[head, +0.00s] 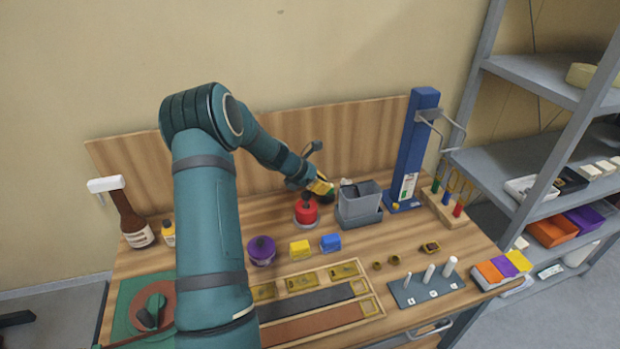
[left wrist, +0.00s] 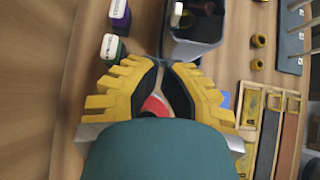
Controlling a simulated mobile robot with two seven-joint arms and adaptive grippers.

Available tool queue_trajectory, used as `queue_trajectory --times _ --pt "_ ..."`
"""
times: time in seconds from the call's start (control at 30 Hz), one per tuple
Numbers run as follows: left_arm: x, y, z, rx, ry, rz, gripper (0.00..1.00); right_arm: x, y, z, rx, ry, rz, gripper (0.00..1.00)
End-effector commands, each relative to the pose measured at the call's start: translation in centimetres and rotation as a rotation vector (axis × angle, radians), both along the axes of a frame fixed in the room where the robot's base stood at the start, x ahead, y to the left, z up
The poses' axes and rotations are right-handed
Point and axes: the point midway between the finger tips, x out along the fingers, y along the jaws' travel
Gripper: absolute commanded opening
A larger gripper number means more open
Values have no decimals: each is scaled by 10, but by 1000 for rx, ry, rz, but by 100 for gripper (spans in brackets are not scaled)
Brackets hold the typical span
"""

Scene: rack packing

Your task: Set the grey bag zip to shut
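I cannot make out a grey bag with a clear zip in either view. A dark grey strip (head: 305,303) lies in the wooden tray at the front of the bench; it also shows at the right of the left wrist view (left wrist: 268,132). I cannot tell if it belongs to a bag. My left gripper (head: 320,187) is at the back of the bench, beside the red jar (head: 305,212). In the left wrist view its yellow fingertips (left wrist: 164,64) are close together, with red showing behind them. Nothing is clearly held. My right gripper is not in view.
A grey bin (head: 360,203) and a blue post (head: 415,145) stand right of my left gripper. A purple jar (head: 262,251), yellow block (head: 300,248) and blue block (head: 330,243) sit in front. A brown bottle (head: 132,222) stands left. Shelves are at right.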

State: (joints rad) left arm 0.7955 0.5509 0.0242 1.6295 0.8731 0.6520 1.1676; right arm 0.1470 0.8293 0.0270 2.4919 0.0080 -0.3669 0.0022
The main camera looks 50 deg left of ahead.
Motion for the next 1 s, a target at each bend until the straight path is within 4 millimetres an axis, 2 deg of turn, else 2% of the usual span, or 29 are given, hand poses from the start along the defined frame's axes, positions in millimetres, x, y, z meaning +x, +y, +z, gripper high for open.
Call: queue_trajectory --times 0.1,0.23,0.73,1.0 --pt "17 -8 4 1 -5 -4 0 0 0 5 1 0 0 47" --pt "26 -12 4 2 -3 -2 0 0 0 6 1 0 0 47" --pt "34 -16 4 1 -4 -2 0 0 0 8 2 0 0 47" --pt "82 -39 5 1 -3 -5 0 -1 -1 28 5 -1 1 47"
